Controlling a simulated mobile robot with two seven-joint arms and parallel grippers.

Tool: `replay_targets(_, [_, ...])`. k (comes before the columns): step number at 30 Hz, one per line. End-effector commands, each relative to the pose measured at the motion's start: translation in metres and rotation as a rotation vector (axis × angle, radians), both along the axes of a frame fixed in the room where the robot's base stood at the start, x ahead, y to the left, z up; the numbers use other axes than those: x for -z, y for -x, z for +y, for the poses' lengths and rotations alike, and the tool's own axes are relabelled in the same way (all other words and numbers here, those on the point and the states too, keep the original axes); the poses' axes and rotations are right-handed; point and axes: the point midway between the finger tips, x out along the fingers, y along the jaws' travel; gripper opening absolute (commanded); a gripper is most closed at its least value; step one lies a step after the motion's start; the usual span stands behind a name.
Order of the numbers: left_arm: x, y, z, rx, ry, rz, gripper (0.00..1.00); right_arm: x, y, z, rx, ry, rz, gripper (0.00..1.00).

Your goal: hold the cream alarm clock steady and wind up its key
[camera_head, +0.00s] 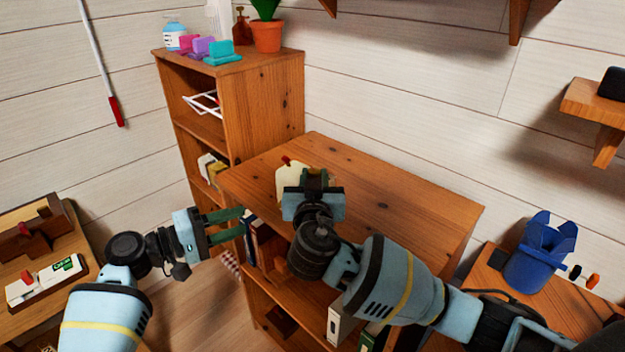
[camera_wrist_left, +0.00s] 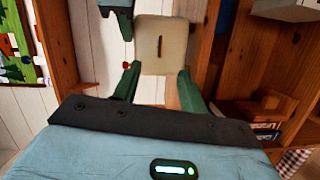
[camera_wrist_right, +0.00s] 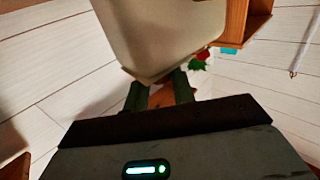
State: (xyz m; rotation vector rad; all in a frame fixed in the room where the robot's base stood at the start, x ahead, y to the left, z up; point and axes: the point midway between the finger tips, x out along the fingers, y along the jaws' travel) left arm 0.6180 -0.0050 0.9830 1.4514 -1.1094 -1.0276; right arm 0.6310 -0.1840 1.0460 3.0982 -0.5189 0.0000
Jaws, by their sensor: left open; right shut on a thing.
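The cream alarm clock (camera_head: 289,182) shows at the left end of the low wooden cabinet in the head view, mostly hidden behind my right gripper (camera_head: 316,178). My right gripper is shut on the clock, whose body fills the top of the right wrist view (camera_wrist_right: 155,30). My left gripper (camera_head: 243,221) is open and empty, to the left of the clock and lower in the picture. In the left wrist view the clock (camera_wrist_left: 178,48) shows a dark upright bar in its face, perhaps the key, ahead of the open fingers. I cannot tell whether the clock touches the cabinet.
The low cabinet (camera_head: 400,195) has a mostly bare top and books on its shelves. A taller shelf (camera_head: 255,90) behind holds bottles, coloured items and a potted plant (camera_head: 267,35). A blue container (camera_head: 540,255) stands at the right. A side table at left holds a white device (camera_head: 45,282).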

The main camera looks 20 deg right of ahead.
Motion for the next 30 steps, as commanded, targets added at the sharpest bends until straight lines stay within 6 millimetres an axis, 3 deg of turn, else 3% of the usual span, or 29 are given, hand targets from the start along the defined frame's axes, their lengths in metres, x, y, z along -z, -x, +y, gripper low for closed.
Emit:
replay_targets(3, [0.004,-0.002,0.001,-0.014,-0.029,0.004,0.58,0.000,0.000,0.000,0.000,0.000,0.000,0.00])
replay_targets(8, [0.022,-0.014,0.007,-0.090,-0.157,0.014,0.58,0.000,0.000,0.000,0.001,0.000,0.001,0.00])
replay_targets(17, [0.055,-0.051,0.044,-0.369,-0.462,-0.045,0.58,0.000,0.000,0.000,0.001,0.000,0.001,0.00])
replay_targets(23, [0.052,-0.073,0.070,-0.551,-0.584,-0.170,0.58,0.000,0.000,0.000,0.001,0.000,0.001,0.00])
replay_targets(30, [0.029,-0.087,0.088,-0.715,-0.648,-0.393,0.58,0.000,0.000,0.000,0.001,0.000,0.001,0.00])
